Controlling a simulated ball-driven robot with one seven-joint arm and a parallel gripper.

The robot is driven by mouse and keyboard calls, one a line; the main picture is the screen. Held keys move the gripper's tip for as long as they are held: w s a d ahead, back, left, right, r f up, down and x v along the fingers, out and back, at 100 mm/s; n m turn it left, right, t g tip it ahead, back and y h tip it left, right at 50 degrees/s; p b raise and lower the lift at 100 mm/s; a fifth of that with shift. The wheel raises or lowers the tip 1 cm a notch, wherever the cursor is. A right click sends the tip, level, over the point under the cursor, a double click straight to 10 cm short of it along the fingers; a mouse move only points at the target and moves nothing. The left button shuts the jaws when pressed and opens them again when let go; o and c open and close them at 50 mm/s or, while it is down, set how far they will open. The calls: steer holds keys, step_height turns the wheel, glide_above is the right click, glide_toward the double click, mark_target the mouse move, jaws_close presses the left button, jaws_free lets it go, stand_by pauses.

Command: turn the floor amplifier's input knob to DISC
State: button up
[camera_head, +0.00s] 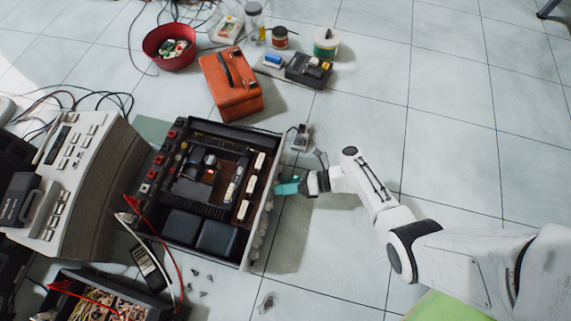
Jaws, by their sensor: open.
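The floor amplifier (215,238) lies open on the tiles, left of the middle of the head view, with its inner parts showing. Its front panel faces right and is seen almost edge-on. Several pale knobs (257,232) stick out along that edge. I cannot tell which is the input knob, and no DISC marking or pointer can be read. My gripper (286,187) is open, with teal fingertips close to the panel's right side, above the visible knobs in the picture. Whether the fingertips touch a knob is not clear.
A beige machine (75,175) with buttons stands left of the amplifier. An orange case (231,88), a red bowl (163,58) and small jars lie beyond. A parts box (100,295) and a meter (150,268) lie below left. The floor at right is mostly free.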

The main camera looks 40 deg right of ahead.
steer(key=c, duration=1)
steer(key=shift+c, duration=0.2)
steer(key=shift+a+r+n+p, duration=0.1)
steer(key=shift+r+n+p, duration=0.05)
steer(key=shift+n+p, duration=0.2)
steer(key=n+t+h, duration=0.1)
steer(key=n+h, duration=0.1)
steer(key=n, duration=0.2)
steer(key=n+t+h, duration=0.2)
steer(key=n, duration=0.2)
steer(key=s+a+n+t+h, duration=0.1)
steer(key=n+t+h, duration=0.1)
steer(key=n, duration=0.3)
steer(key=shift+a+h+b, duration=0.1)
steer(key=shift+h+b, duration=0.25)
steer(key=shift+h, duration=0.25)
